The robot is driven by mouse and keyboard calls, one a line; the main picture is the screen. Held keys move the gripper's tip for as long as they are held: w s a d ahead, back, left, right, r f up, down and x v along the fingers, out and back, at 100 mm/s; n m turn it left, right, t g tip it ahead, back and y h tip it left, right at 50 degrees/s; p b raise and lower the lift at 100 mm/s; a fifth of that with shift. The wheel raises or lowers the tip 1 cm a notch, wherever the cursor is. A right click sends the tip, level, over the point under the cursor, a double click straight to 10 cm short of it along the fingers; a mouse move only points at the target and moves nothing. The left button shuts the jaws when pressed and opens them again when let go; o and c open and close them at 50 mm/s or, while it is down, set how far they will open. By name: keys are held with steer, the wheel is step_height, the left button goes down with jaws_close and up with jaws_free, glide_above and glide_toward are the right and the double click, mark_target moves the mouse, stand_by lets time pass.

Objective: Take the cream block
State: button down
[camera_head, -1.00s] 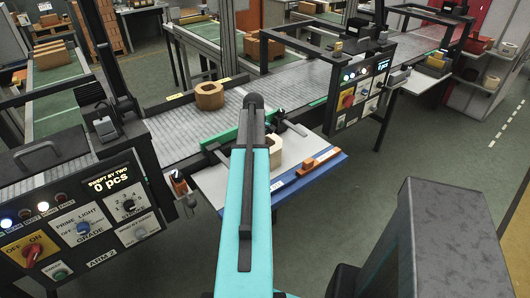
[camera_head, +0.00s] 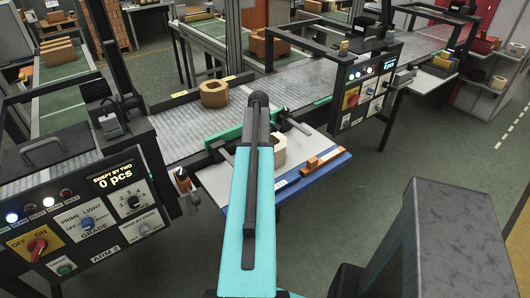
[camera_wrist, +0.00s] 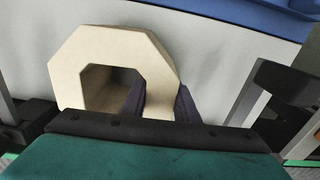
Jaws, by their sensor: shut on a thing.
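The cream block (camera_wrist: 88,48) is a pale eight-sided ring with an eight-sided hole. It fills the upper left of the wrist view, over a white board (camera_wrist: 215,60). My gripper (camera_wrist: 160,98) has one dark finger in the hole and the other outside the ring, shut on the wall between them. In the head view the block (camera_head: 280,149) shows just right of my arm, which hides part of it and my gripper. I cannot tell whether the block touches the board.
An orange-brown block (camera_head: 322,162) lies on the board's blue edge strip (camera_head: 290,188). A green rail (camera_head: 225,137) separates board and roller conveyor (camera_head: 165,120), which carries a brown ring block (camera_head: 214,94). Control panels (camera_head: 88,222) and (camera_head: 362,92) flank the board.

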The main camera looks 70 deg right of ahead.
steer(key=shift+r, duration=0.15)
steer(key=shift+r+b, duration=1.15)
steer(key=shift+r, duration=3.75)
steer(key=shift+r, duration=0.1)
